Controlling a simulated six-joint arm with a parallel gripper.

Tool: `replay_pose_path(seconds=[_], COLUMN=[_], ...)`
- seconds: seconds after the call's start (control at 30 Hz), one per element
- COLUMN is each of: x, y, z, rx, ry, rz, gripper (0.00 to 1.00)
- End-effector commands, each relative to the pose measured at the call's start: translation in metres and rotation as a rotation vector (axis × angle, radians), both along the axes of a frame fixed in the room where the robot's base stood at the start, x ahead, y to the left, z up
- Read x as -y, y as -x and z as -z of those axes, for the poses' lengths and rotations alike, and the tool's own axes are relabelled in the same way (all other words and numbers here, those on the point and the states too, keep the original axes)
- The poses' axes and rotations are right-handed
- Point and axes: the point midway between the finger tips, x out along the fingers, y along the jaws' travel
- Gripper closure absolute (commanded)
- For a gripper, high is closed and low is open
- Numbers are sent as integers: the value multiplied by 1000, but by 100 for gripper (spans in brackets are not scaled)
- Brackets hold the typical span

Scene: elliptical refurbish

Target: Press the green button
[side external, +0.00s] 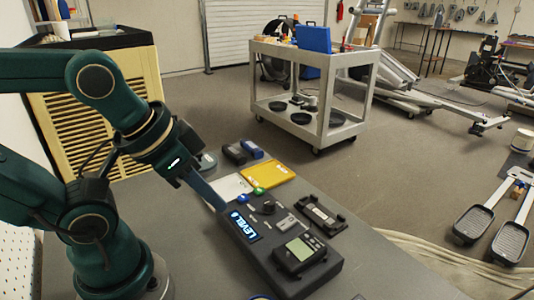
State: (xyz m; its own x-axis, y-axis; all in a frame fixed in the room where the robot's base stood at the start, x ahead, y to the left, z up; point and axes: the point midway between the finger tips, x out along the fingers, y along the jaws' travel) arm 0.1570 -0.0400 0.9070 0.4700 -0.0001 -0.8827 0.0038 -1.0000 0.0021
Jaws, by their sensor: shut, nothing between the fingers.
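The green button (258,191) is small and round, at the far end of a dark console (292,277) on the grey table. A blue button (243,198) sits beside it to the left. My gripper (220,206) points down and right, its fingers together and empty. In the picture its tips are left of both buttons, by the console's far left edge. I cannot tell whether the tips touch the console.
The console carries a lit display reading "LEVEL" (245,227), a dark knob (267,207) and a grey meter (299,254). A yellow case (268,174), a white sheet (229,187) and dark boxes lie behind. A black holder (319,215) lies right.

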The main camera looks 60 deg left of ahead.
Motion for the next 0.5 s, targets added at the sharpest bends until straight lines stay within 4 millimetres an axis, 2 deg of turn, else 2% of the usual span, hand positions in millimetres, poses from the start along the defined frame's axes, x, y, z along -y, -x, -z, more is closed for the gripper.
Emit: replay_pose_path(seconds=[0.13,0.23,0.4,0.5], x=[11,23,29,27], y=[0,-8,-33,-52], z=[-9,-19,-33,-38], rx=[-16,-73,-188,-246], ry=[77,187,379,486], rz=[-32,-103,-273,-374], gripper=[100,100,100,100])
